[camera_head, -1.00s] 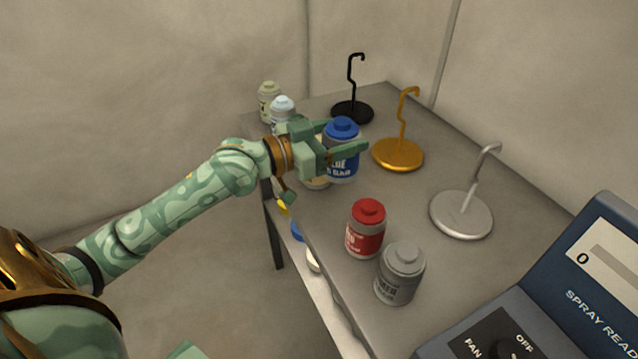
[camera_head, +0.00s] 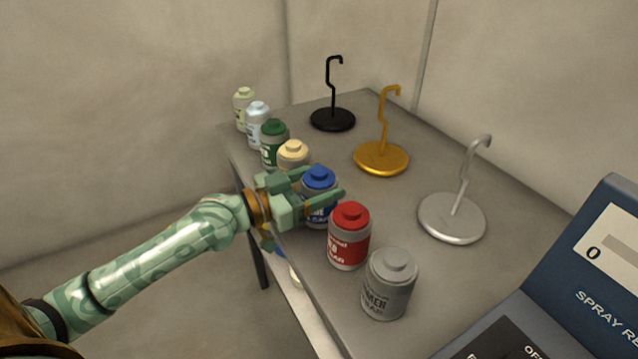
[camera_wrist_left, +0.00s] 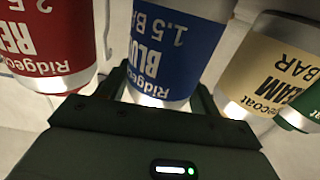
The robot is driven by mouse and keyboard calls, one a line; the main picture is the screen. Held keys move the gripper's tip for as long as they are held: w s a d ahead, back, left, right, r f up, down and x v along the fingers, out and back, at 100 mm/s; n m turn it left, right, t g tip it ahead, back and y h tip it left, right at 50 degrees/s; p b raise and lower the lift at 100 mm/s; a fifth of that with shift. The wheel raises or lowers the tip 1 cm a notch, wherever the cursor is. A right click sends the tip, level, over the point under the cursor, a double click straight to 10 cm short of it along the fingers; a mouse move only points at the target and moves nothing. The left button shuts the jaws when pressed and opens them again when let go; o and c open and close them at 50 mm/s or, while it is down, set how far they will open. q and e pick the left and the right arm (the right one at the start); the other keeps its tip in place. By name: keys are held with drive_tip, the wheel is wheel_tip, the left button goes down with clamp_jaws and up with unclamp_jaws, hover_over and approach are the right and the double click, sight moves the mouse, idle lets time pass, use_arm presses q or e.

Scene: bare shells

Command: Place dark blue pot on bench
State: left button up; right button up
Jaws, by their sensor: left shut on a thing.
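The dark blue pot (camera_head: 319,181) has a blue lid and a blue label over a grey body. It stands upright in the row along the bench's left edge, between the cream and red pots. My left gripper (camera_head: 318,194) is shut on it from the left, one finger on each side. In the left wrist view the blue pot (camera_wrist_left: 175,50) is between the fingers, its label reading "BLU" and "1.5 BA". My right gripper is not in view.
The red pot (camera_head: 349,240) and grey pot (camera_head: 389,285) stand nearer; the cream (camera_head: 293,152), green (camera_head: 273,145) and paler pots stand beyond. Black (camera_head: 333,119), gold (camera_head: 381,158) and silver (camera_head: 452,218) hook stands are to the right. A blue control box (camera_head: 590,260) is at the lower right.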

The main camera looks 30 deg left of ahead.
sight(303, 191)
use_arm(q)
drive_tip(key=o, duration=1)
drive_tip(key=shift+f, duration=0.1)
drive_tip(key=shift+c, duration=0.2)
drive_tip(key=shift+o, duration=1.1)
drive_tip(key=shift+s, duration=0.1)
drive_tip(key=v, duration=0.9)
drive_tip(key=p+v, duration=0.1)
drive_tip(key=v, duration=0.1)
drive_tip(key=shift+s+a+r, duration=0.2)
drive_tip(key=shift+s+a, duration=0.05)
drive_tip(key=shift+s, duration=0.05)
